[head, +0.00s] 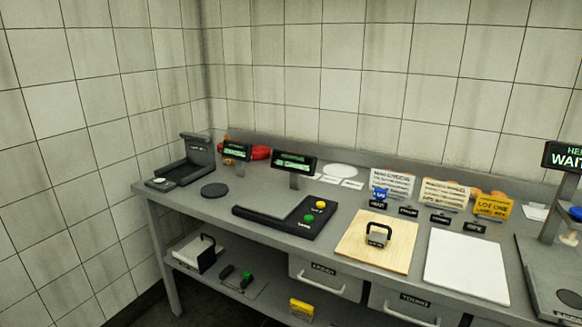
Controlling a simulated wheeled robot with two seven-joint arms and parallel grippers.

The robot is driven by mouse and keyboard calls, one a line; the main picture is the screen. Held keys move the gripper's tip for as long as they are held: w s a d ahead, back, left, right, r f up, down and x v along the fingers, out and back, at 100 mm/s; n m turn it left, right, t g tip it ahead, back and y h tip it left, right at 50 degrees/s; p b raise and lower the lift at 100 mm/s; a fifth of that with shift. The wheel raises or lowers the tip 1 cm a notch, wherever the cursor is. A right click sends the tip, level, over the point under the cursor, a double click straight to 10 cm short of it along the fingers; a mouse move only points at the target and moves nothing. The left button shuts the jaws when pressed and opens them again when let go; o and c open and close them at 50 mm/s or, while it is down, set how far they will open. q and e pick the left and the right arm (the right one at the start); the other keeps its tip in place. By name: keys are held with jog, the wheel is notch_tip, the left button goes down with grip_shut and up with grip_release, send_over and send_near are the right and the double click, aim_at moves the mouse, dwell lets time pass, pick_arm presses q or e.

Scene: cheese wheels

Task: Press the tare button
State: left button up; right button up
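A black scale (253,215) lies on the grey bench, with a grey weighing plate (277,207) and a lit display (294,162) on a post behind it. On its right end are a yellow button (321,205) and a green button (309,218). Each has a small white label beside it, too small to read surely, so I cannot tell which is the tare button. The plate looks empty. Neither of my grippers is in the head view.
A wooden board (350,238) with a black-handled block (378,235) stands right of the scale, then a white sheet (465,263). A dark disc (215,190) lies to its left. Signs (392,182) line the back. Drawers (325,278) and a shelf are below.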

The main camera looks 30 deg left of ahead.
pick_arm(q)
jog(key=shift+c, duration=0.6)
grip_shut()
dwell(1.2)
